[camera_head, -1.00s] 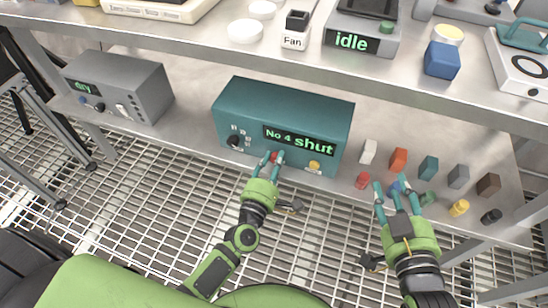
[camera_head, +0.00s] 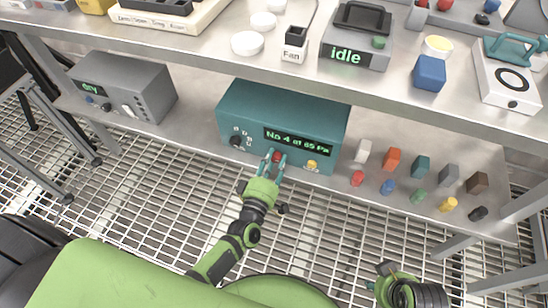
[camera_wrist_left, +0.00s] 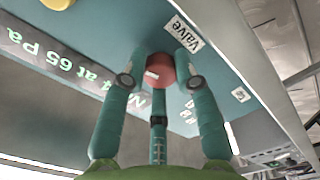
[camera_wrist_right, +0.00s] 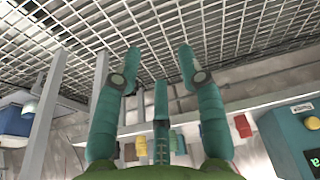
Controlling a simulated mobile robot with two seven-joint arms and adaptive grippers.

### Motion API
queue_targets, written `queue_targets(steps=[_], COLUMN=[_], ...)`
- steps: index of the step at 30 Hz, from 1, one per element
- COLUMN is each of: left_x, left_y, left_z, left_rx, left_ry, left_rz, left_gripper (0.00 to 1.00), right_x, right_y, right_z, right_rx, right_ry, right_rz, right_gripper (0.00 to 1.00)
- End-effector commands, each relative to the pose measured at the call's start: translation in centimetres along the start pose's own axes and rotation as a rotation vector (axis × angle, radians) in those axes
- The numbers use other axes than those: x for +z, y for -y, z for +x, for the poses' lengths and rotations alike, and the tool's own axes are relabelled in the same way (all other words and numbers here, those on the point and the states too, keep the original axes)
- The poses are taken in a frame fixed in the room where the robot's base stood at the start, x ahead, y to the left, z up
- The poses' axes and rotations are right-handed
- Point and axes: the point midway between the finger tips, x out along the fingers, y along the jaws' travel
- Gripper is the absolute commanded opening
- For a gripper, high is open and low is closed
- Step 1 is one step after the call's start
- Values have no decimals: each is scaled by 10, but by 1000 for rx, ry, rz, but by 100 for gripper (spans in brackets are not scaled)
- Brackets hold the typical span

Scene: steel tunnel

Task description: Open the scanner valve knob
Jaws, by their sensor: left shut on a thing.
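The scanner is a teal box (camera_head: 284,105) on the lower shelf. Its display (camera_head: 297,143) reads "No 4 at 65 Pa" in green. The red valve knob (camera_head: 276,157) is on its front face; in the left wrist view the knob (camera_wrist_left: 160,68) sits beside a "Valve" label (camera_wrist_left: 184,33). My left gripper (camera_head: 271,164) is shut on the knob, its fingers around it. My right gripper (camera_wrist_right: 158,70) is open and empty, its fingers spread. In the head view it is low at the right, away from the scanner, its fingers mostly hidden.
A grey box (camera_head: 122,88) reading "dry" stands to the left on the same shelf. Several small coloured blocks and cylinders, such as an orange block (camera_head: 391,159), stand right of the scanner. The upper shelf holds a grey device (camera_head: 357,40) reading "idle". Grating lies below.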

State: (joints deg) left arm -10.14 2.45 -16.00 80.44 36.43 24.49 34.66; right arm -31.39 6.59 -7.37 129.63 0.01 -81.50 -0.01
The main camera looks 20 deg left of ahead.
Motion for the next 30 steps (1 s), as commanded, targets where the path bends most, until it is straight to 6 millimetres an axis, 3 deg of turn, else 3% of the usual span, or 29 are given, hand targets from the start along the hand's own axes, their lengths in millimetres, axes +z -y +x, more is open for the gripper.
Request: queue_targets(steps=[12,30], left_x=[2,2], left_y=[-2,0], left_z=[0,0], left_rx=[2,1], left_ry=[4,5], left_rz=[205,240], left_gripper=[0,0], right_x=[6,9], right_y=[2,2], right_z=[29,34], right_rx=[-4,-4], right_ry=[17,21], right_rz=[-3,-3], right_gripper=[40,40])
